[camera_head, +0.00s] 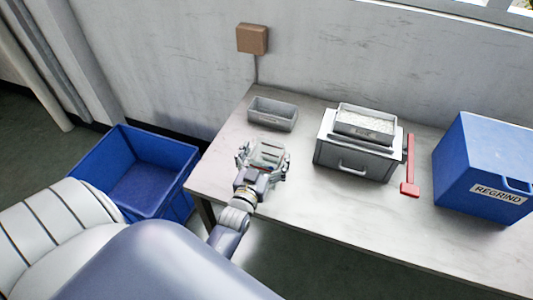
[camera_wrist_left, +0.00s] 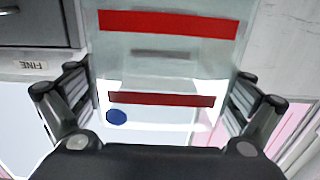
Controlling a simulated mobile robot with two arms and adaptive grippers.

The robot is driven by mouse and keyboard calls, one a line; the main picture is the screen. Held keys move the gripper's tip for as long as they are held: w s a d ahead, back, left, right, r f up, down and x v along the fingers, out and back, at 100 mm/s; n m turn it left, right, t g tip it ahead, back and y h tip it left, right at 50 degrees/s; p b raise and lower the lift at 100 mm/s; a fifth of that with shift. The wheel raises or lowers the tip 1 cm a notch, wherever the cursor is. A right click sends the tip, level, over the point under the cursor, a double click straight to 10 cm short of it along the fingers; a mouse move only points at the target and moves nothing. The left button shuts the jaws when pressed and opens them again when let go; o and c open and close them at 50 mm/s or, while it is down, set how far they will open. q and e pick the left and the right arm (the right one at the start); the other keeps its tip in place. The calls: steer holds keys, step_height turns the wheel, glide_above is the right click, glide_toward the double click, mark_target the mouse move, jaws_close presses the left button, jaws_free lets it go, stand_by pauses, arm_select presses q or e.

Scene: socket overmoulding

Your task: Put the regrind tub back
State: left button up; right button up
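A blue tub with a white REGRIND label (camera_head: 485,170) stands upright at the right end of the table. My left gripper (camera_head: 264,158) is low over the left part of the table, far from this tub. Its fingers are spread wide on both sides of a pale, see-through container (camera_wrist_left: 165,65) with red bands and a blue dot, which also shows in the head view (camera_head: 266,151). I cannot tell whether the fingers press on it. My right gripper is in neither view.
A small grey tray (camera_head: 272,124) stands just behind the gripper. A grey metal box (camera_head: 350,160) with a granule-filled tray (camera_head: 365,122) and a red lever (camera_head: 410,187) stands between gripper and blue tub. An empty blue bin (camera_head: 160,145) is left of the table (camera_head: 310,205).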

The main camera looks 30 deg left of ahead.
arm_select(q)
steer(key=shift+r, duration=0.15)
steer(key=shift+s, duration=0.2)
steer(key=p+v, duration=0.4)
steer(key=v, duration=0.7)
steer(key=shift+s, duration=0.3)
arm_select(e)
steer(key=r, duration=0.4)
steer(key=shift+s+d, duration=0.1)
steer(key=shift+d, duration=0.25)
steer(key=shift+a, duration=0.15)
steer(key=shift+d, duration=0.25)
